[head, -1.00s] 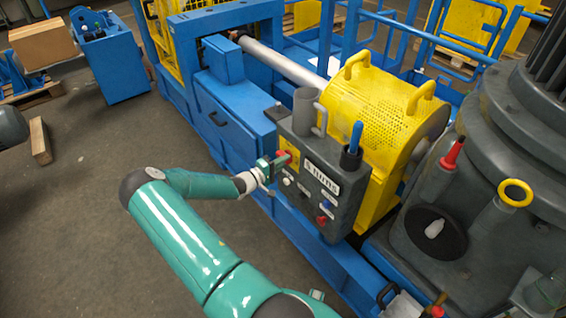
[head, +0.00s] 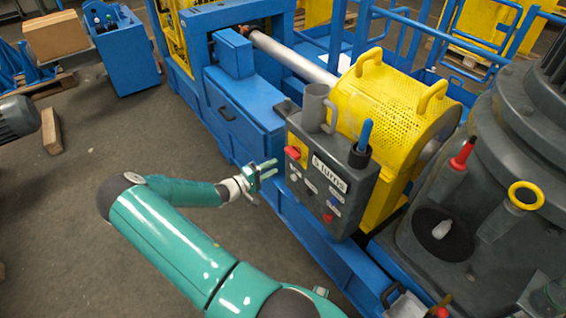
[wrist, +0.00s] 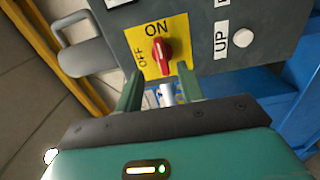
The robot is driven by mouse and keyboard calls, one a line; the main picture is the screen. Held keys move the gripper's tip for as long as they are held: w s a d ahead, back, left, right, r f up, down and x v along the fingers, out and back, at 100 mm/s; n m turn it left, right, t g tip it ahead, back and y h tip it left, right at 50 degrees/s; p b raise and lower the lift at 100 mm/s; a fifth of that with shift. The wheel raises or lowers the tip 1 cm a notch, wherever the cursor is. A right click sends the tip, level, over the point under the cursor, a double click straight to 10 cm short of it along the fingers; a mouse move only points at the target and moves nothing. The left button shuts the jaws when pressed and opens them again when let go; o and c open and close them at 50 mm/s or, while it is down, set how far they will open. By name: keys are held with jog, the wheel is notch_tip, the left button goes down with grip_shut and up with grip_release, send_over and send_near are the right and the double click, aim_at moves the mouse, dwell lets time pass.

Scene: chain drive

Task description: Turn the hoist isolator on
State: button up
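The isolator is a red rotary knob (wrist: 161,50) on a yellow plate (wrist: 136,42) marked ON and OFF. In the wrist view the knob stands nearly upright, with its pale-marked end toward ON. In the head view the red knob (head: 292,152) is at the upper left of the grey control box (head: 345,207). My gripper (head: 268,174) is open and empty, left of the box and apart from the knob. Its two spread fingers (wrist: 158,88) show below the knob in the wrist view.
A white button (wrist: 243,36) beside the UP label is right of the knob. A grey cup-like holder (head: 315,103) and a blue-handled lever (head: 364,138) stand on the box. A yellow perforated guard (head: 385,105) is behind it.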

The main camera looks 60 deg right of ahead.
jog(key=v, duration=0.4)
jog(key=shift+w+a, duration=0.1)
jog(key=shift+a, duration=0.15)
dwell(0.3)
jog(key=w+a+r+t+y, duration=0.25)
jog(key=a+r+y, duration=0.35)
jog(key=a+r, duration=0.55)
jog(key=w+a+r+t+y, duration=0.1)
jog(key=a+r+t+y, duration=0.35)
jog(key=a+r, duration=0.65)
jog(key=s+a+r+n+t+y, duration=0.2)
jog(key=a+r, duration=0.4)
jog(key=a, duration=0.5)
jog(key=s+a+r+n+t+y, duration=0.3)
jog(key=s+a+r, duration=0.4)
jog(key=a, duration=0.3)
jog(key=shift+a+n+t, duration=0.3)
jog(key=shift+a+t, duration=0.1)
jog(key=shift+t, duration=0.5)
jog(key=shift+y, duration=0.25)
